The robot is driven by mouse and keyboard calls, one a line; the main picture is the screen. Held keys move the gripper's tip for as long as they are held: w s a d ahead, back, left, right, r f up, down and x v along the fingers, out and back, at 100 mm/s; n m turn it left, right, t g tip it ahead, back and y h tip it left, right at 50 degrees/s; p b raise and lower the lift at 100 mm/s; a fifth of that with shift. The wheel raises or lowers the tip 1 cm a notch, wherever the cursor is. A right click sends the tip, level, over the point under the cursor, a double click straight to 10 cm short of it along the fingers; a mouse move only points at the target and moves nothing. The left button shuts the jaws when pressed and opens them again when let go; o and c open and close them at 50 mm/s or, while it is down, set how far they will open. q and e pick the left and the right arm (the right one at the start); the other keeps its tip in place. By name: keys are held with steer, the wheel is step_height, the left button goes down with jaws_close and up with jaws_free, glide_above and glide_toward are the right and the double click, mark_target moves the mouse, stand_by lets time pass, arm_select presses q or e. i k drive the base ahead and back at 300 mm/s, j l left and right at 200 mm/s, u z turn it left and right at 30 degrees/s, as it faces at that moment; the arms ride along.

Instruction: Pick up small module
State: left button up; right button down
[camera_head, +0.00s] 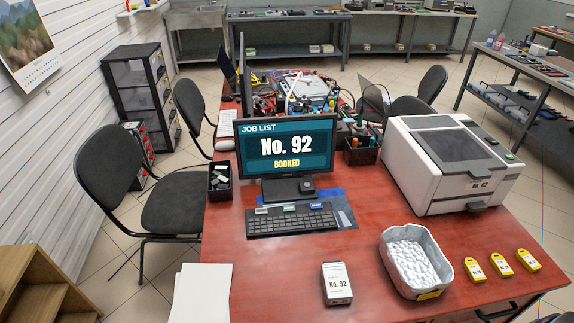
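A small white and dark box-shaped module (337,283) labelled "No. 92" lies on the red table (270,275) near its front edge. It is left of a grey-white tray (441,262) that holds a white bumpy lining or contents. I cannot tell for sure that this box is the small module the task names. Neither of my grippers shows in the head view.
A large white machine (450,163) is at the right. Yellow tags (501,262) lie right of the tray. A black chair (150,195) stands left. The table's front left is mostly clear beside white sheets.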

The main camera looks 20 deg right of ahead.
mark_target(337, 288)
steer(key=z, duration=1.15)
